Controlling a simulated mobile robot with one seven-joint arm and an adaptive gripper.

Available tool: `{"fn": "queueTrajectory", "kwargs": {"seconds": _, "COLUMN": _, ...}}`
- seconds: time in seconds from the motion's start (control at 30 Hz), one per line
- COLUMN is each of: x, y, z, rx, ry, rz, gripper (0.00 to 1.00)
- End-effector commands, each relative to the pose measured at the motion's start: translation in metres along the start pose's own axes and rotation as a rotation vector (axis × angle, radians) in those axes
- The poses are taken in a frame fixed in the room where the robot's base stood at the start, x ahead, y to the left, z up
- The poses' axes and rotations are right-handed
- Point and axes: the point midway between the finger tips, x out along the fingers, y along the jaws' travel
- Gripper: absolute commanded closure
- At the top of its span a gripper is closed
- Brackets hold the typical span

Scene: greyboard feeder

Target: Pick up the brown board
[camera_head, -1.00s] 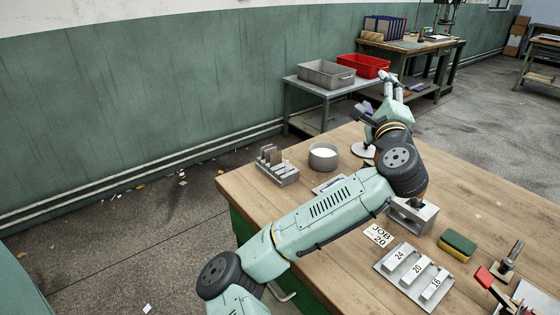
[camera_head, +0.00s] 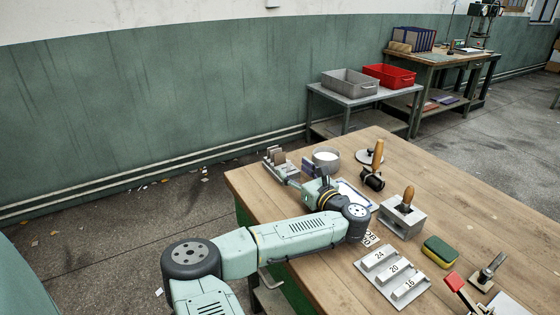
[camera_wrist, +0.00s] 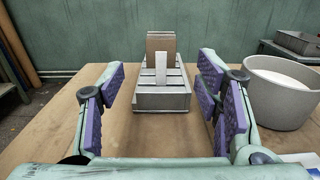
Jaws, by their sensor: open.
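The brown board (camera_wrist: 161,46) stands upright at the far end of a grey slotted rack (camera_wrist: 150,101) in the wrist view. A pale upright divider hides part of its lower face. In the head view the rack (camera_head: 287,172) is at the table's far left corner, with thin upright pieces in it. My gripper (camera_wrist: 162,82) is open and empty. Its purple-padded fingers are spread left and right of the rack's line, on the near side, apart from the board. In the head view my gripper (camera_head: 301,171) is low beside the rack, partly hidden by my wrist.
A round grey tub (camera_wrist: 283,93) of white material stands close right of my right finger. A metal block with a wooden-handled tool (camera_head: 402,215), a sponge (camera_head: 440,252) and a numbered plate (camera_head: 392,270) lie farther right. The wooden tabletop (camera_head: 465,205) has free room there.

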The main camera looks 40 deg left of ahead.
Motion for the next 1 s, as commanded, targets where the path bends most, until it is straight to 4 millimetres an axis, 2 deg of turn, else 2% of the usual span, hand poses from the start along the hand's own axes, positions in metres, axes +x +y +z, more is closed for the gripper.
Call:
{"fn": "queueTrajectory", "kwargs": {"seconds": 0.1, "x": 0.014, "y": -0.001, "z": 0.002, "rx": 0.001, "ry": 0.0, "rz": -0.001, "gripper": 0.42}}
{"fn": "queueTrajectory", "kwargs": {"seconds": 0.27, "x": 0.025, "y": -0.001, "z": 0.003, "rx": -0.001, "ry": 0.0, "rz": -0.002, "gripper": 0.42}}
{"fn": "queueTrajectory", "kwargs": {"seconds": 0.5, "x": 0.061, "y": 0.0, "z": 0.003, "rx": -0.001, "ry": -0.001, "rz": -0.001, "gripper": 0.42}}
{"fn": "queueTrajectory", "kwargs": {"seconds": 0.6, "x": 0.069, "y": 0.0, "z": 0.002, "rx": -0.002, "ry": 0.0, "rz": -0.002, "gripper": 0.42}}
{"fn": "queueTrajectory", "kwargs": {"seconds": 0.87, "x": 0.07, "y": -0.001, "z": 0.0, "rx": -0.002, "ry": 0.001, "rz": -0.004, "gripper": 0.42}}
{"fn": "queueTrajectory", "kwargs": {"seconds": 1.0, "x": 0.07, "y": -0.001, "z": 0.0, "rx": -0.003, "ry": 0.001, "rz": -0.003, "gripper": 0.52}}
